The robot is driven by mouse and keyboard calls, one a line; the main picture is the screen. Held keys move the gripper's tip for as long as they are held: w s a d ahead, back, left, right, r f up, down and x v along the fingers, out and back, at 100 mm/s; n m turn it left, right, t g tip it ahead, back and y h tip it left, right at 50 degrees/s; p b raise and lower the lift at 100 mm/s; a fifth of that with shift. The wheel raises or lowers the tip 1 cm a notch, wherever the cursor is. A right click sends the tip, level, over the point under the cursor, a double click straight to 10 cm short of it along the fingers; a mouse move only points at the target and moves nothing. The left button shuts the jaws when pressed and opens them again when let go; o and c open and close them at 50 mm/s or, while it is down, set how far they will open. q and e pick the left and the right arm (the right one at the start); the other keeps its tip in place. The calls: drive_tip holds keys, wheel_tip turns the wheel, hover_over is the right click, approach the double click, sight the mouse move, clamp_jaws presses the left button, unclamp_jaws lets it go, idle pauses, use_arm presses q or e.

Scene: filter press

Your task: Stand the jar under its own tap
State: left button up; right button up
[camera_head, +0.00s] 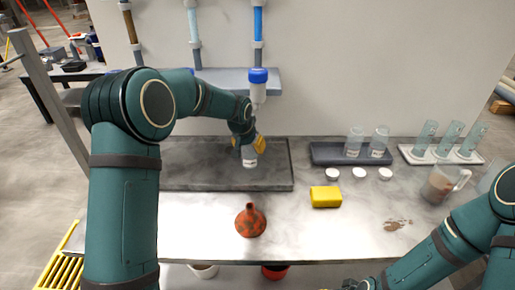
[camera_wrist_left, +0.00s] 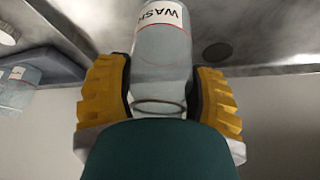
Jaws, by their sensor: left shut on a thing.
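A clear jar (camera_head: 249,158) with a white label stands upright between the yellow fingers of my left gripper (camera_head: 248,144), over the dark grey tray (camera_head: 205,176). I cannot tell whether its base touches the tray. In the left wrist view the jar (camera_wrist_left: 162,55) shows a label reading "WASH", and the left gripper's fingers (camera_wrist_left: 160,92) are shut on both its sides. A tap with a blue top and white body (camera_head: 258,88) is above and slightly right of the jar. My right gripper (camera_head: 355,285) is only partly in view at the bottom edge.
Brown, pale blue and blue pipes (camera_head: 259,22) run down the wall to a grey shelf (camera_head: 218,80). Several clear vessels stand in a dark tray (camera_head: 326,153) and a white rack (camera_head: 410,155).

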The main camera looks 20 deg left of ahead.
use_arm(q)
drive_tip(key=shift+w+d+f+b, duration=0.2)
drive_tip(key=shift+w+d+f, duration=0.2)
drive_tip(key=shift+d, duration=0.25)
drive_tip(key=shift+w+d+f+b, duration=0.15)
drive_tip(key=shift+w+d+f, duration=0.2)
drive_tip(key=shift+d, duration=0.25)
drive_tip(key=shift+a, duration=0.1)
drive_tip(key=shift+f, duration=0.1)
drive_tip(key=shift+f, duration=0.15)
drive_tip(key=o, duration=1.2)
drive_tip(key=shift+c, duration=0.2)
